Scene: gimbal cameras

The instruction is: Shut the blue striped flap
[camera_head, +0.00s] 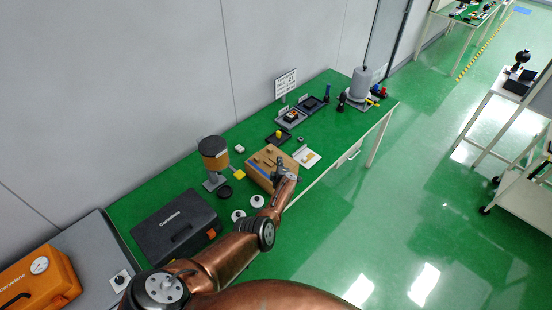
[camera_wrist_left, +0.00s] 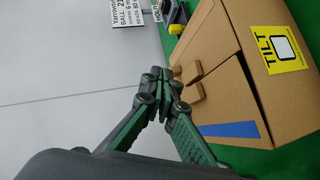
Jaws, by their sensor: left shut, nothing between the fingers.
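A brown cardboard box (camera_head: 266,158) stands on the green table; it fills the right of the left wrist view (camera_wrist_left: 285,95). Its flap with a blue stripe (camera_wrist_left: 228,130) is at the lower middle of that view, and a dark line runs along its right edge. I cannot tell how far this flap is raised. Two small brown blocks (camera_wrist_left: 190,82) sit at the inner edges of the flaps. My left gripper (camera_head: 279,167) is over the box's near right side. In the left wrist view its fingers (camera_wrist_left: 166,84) are shut and empty, just left of the blocks. My right gripper is not in view.
A black case (camera_head: 175,226) lies left of the box. Dark trays (camera_head: 291,117) and a grey cylinder (camera_head: 360,84) stand farther back. A wall bounds the left.

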